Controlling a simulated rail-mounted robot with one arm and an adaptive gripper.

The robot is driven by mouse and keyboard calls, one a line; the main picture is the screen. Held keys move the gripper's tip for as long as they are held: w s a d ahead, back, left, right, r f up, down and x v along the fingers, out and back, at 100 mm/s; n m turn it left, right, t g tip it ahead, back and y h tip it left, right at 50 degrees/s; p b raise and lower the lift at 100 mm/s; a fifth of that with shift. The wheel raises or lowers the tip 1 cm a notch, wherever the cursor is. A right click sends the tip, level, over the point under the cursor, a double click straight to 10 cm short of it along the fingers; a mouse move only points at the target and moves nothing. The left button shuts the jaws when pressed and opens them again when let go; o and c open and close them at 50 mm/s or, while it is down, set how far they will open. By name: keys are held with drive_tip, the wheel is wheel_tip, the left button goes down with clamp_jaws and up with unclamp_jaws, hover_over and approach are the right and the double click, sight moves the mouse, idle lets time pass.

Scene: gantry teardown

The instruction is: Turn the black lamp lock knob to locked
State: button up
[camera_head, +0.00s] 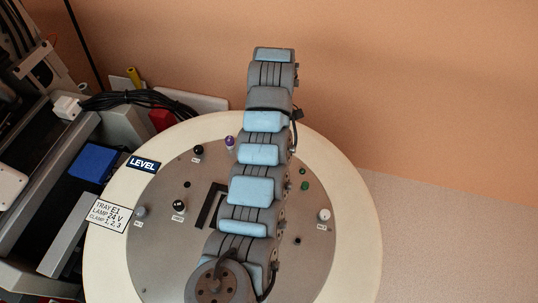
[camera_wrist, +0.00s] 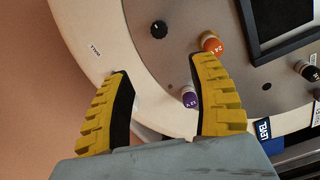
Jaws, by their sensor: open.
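Several black knobs stand on the round grey panel; their small labels are unreadable, so I cannot tell which is the lamp lock knob. In the wrist view, one black knob (camera_wrist: 159,29) stands beyond my open gripper (camera_wrist: 157,68), apart from the yellow fingertips. Another black knob (camera_wrist: 305,69) is at the right edge. In the head view, black knobs show left of my arm, at the upper left (camera_head: 198,150) and with a white label below (camera_head: 179,205). My gripper is hidden there.
An orange knob (camera_wrist: 211,42) and a purple knob (camera_wrist: 189,97) stand close to the right finger. A dark raised frame (camera_wrist: 283,25) lies at the upper right. The round cream rim (camera_head: 352,190) surrounds the panel. Cables (camera_head: 140,98) and equipment crowd the left; the right is clear.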

wheel_tip(320, 180, down, 10)
drive_tip(key=shift+f+p, duration=0.1)
drive_tip(key=shift+p, duration=0.7)
drive_tip(key=shift+f+b, duration=0.4)
drive_tip(key=shift+f, duration=2.85)
clamp_jaws()
